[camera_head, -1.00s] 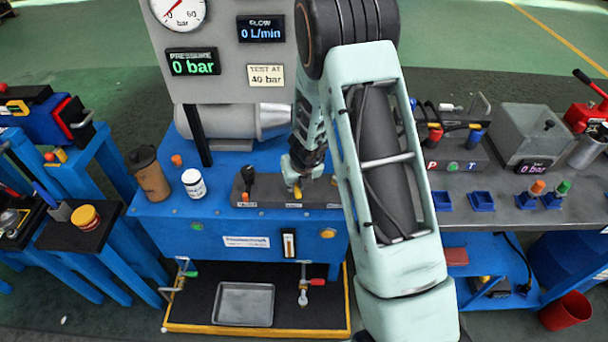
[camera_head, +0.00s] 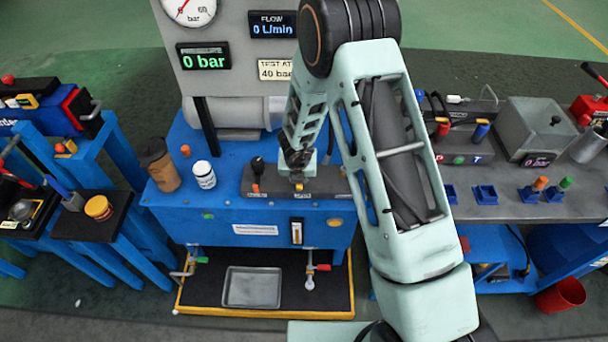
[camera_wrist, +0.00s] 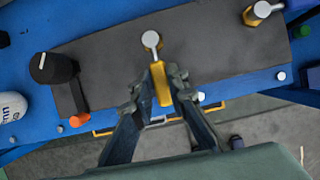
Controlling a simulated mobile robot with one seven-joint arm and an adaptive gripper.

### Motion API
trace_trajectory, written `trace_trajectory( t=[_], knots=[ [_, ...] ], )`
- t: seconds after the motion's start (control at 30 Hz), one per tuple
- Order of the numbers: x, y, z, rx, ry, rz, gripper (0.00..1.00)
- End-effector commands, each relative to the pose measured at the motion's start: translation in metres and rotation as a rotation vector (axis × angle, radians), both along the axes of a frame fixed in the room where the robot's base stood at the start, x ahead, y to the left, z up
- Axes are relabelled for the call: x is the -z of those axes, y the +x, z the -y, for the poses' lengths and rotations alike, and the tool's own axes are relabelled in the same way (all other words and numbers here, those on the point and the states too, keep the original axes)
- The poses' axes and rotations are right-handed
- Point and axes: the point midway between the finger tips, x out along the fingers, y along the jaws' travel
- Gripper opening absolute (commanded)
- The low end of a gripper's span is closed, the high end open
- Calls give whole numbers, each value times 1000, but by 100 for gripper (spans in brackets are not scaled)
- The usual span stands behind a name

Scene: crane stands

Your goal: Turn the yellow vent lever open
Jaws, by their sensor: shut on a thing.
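A yellow lever (camera_wrist: 162,86) is mounted on the dark valve panel (camera_wrist: 100,70) and pivots at a round silver bolt at its upper end in the wrist view. Its handle points down the picture, toward the bench's front edge. My gripper (camera_wrist: 161,82) is shut on this handle, one finger on each side. In the head view my gripper (camera_head: 298,180) is over the middle of the panel, and the arm hides part of it. I cannot read the lever's label.
A black knob (camera_wrist: 52,67) with an orange tip stands left of the lever, and a second yellow-and-silver fitting (camera_wrist: 262,11) to its right. The pressure display (camera_head: 203,57) reads 0 bar.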

Motion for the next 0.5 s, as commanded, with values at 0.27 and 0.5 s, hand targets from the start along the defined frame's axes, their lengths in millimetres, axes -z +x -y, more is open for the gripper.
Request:
trace_trajectory(
  t=[0.27,0.5],
  knots=[
    [1,0,0,6,1,-1,0],
    [0,0,0,4,2,-1,32]
  ],
)
